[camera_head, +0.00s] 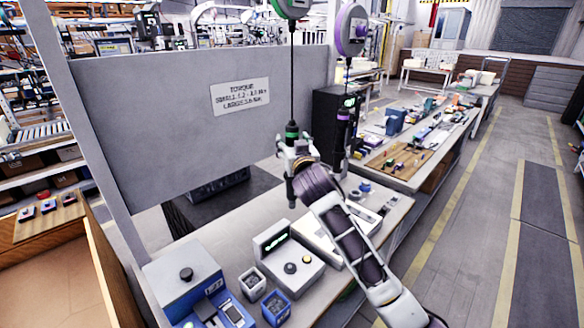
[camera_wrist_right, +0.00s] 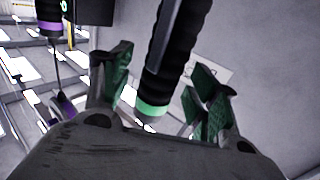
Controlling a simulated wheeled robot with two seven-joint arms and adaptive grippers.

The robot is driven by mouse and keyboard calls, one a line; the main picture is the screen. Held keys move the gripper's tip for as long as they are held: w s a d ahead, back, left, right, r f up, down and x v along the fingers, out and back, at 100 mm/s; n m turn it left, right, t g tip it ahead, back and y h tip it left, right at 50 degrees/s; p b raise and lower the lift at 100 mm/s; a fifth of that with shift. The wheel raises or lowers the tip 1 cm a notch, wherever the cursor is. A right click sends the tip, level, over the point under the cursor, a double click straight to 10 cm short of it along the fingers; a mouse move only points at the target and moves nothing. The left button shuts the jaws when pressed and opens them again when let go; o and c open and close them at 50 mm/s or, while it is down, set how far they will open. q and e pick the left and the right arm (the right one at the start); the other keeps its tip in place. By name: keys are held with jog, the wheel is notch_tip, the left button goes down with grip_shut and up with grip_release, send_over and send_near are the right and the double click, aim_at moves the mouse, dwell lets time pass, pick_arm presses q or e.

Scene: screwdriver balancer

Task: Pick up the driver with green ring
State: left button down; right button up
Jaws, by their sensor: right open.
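The driver with the green ring (camera_head: 291,133) hangs upright on a cable below the green balancer (camera_head: 292,8). Its lower end shows below my right gripper (camera_head: 291,152). In the right wrist view its black body and green ring (camera_wrist_right: 153,108) are between the two green-padded fingers of my gripper (camera_wrist_right: 160,72). The fingers are spread, with a visible gap on either side of the driver. My left gripper is not in view.
A purple-ringed driver (camera_head: 343,116) hangs to the right below a purple balancer (camera_head: 351,30). It also shows in the right wrist view (camera_wrist_right: 49,26). A grey panel (camera_head: 180,110) stands behind left. Below are a white control box (camera_head: 285,262) and a blue device (camera_head: 185,285).

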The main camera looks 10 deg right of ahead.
jog(key=shift+w, duration=0.8)
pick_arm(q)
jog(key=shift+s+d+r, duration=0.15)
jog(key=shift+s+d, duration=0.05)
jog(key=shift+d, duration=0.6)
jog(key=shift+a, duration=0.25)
pick_arm(e)
jog(key=shift+c, duration=1.3)
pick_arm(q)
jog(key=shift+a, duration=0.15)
pick_arm(e)
jog(key=shift+r, duration=0.1)
grip_shut()
